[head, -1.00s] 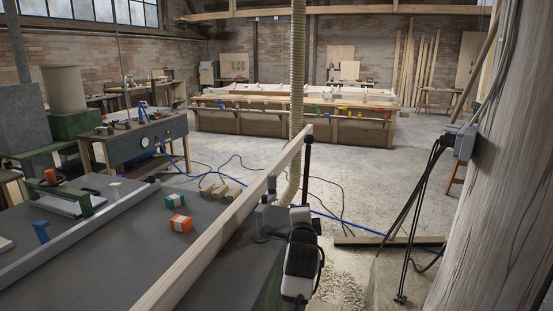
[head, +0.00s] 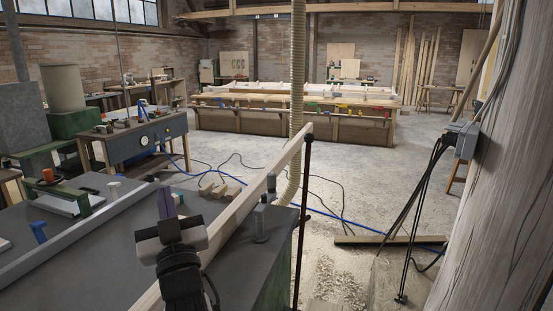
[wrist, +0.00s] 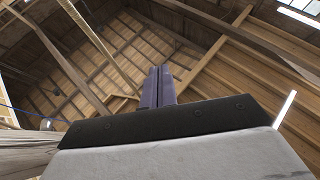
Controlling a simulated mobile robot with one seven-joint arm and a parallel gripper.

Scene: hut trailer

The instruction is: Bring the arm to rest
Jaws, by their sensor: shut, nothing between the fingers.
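My gripper (head: 166,190) is in the head view, in front of the grey machine table (head: 100,240). Its purple fingers point upward, and my wrist and dark arm link show below them. In the wrist view the two fingers (wrist: 158,72) stand side by side, shut, with nothing held between them. The wrist view looks up at the timber roof. My arm overlaps part of the long wooden beam (head: 262,175) in the picture; I cannot tell how close it is.
A metal clamp (head: 261,220) stands by the beam at the table's right edge. A ribbed hose (head: 297,90) hangs behind it. A grey post with cables (head: 490,190) rises on the right. Blue and black cables cross the floor (head: 330,165). A large workbench (head: 290,120) stands farther back.

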